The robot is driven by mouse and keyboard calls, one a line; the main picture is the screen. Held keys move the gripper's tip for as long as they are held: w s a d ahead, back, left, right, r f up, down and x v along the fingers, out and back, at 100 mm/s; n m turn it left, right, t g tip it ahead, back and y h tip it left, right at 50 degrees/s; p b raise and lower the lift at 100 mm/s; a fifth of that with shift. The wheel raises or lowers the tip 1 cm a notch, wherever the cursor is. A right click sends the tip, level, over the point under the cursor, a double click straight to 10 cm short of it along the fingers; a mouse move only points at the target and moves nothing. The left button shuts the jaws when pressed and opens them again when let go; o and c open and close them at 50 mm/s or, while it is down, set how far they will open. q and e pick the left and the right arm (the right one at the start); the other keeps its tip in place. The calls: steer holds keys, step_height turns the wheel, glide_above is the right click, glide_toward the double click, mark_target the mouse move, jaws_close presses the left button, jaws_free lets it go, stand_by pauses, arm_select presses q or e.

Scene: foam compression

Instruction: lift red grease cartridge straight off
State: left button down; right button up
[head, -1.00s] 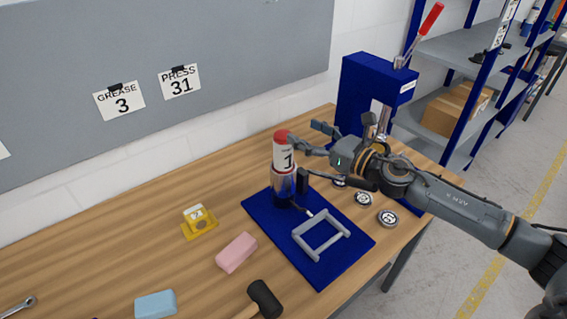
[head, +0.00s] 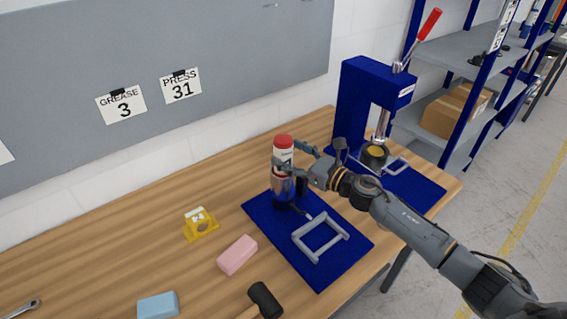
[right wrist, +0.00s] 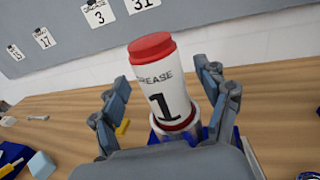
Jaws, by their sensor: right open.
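The grease cartridge (head: 283,150) is white with a red cap and stands upright in a dark holder (head: 283,192) on a blue mat. In the right wrist view the cartridge (right wrist: 160,85) shows "GREASE 1", and its lower end sits in a ring-like collar. My right gripper (head: 292,163) is at the cartridge's side, near the top of the holder. In the right wrist view its fingers (right wrist: 163,90) are spread on both sides of the cartridge, with gaps visible. My left gripper is not in view.
A blue press (head: 365,95) with a red-handled lever stands behind at right. A grey frame (head: 320,238) lies on the blue mat (head: 325,272). A pink block (head: 237,255), a yellow holder (head: 200,225), a blue block (head: 158,305) and a black mallet (head: 264,299) lie nearby. The table's left part is mostly clear.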

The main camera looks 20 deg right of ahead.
steer(key=shift+x, duration=1.15)
steer(key=shift+s+d, duration=0.1)
steer(key=c, duration=0.3)
jaws_close()
steer(key=shift+r, duration=0.1)
